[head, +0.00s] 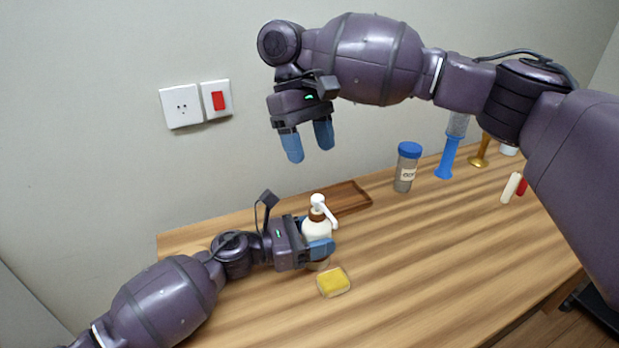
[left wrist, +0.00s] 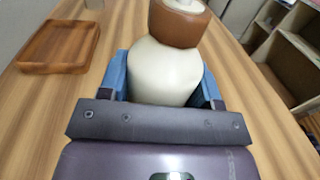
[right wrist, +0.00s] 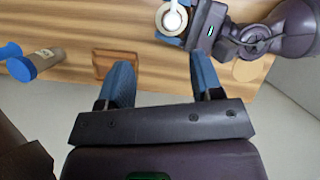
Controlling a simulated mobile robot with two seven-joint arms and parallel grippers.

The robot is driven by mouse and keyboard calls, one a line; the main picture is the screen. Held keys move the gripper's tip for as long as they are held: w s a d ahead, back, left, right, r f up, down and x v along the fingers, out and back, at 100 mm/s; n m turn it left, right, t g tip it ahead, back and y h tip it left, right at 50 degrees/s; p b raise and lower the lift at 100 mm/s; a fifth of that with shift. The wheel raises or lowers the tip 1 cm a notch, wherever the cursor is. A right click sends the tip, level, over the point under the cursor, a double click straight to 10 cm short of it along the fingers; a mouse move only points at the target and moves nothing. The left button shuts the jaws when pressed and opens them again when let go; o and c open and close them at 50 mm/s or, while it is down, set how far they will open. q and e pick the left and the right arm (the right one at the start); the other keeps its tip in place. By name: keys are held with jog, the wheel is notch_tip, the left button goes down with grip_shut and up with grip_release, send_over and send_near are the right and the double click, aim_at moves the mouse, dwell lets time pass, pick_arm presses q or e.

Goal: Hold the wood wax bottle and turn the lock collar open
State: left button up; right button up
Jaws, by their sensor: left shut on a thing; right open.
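The wood wax bottle (head: 316,231) has a cream body, a brown collar (head: 317,214) and a white pump head with a spout. It stands upright near the back left of the wooden table. My left gripper (head: 320,248) is shut around its body, below the collar. In the left wrist view, the cream body (left wrist: 163,72) is between the fingers, with the collar (left wrist: 180,24) above. My right gripper (head: 308,146) is open and empty, high above the bottle, fingers pointing down. The right wrist view shows the bottle's top (right wrist: 172,18) beyond the fingers, not between them.
A shallow wooden tray (head: 365,205) lies behind the bottle. A yellow sponge (head: 333,283) lies in front of it. A blue-lidded jar (head: 405,172) and a blue tool (head: 446,160) stand to the right. The table's middle is clear. A socket and red switch are on the wall.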

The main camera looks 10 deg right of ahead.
aim_at(318, 197)
jog(key=s+t, duration=0.1)
jog(key=s+r+t+y, duration=0.1)
jog(key=s, duration=0.1)
jog(key=s+t, duration=0.1)
jog(key=t, duration=0.1)
jog(key=shift+s+d+r+n+y, duration=0.3)
jog(key=shift+s+d+r, duration=0.05)
jog(key=shift+s+r, duration=0.05)
jog(key=shift+a, duration=0.2)
jog(key=shift+w+f, duration=0.1)
jog(key=shift+f, duration=0.2)
notch_tip(318, 197, down, 11)
jog(key=shift+f, duration=0.2)
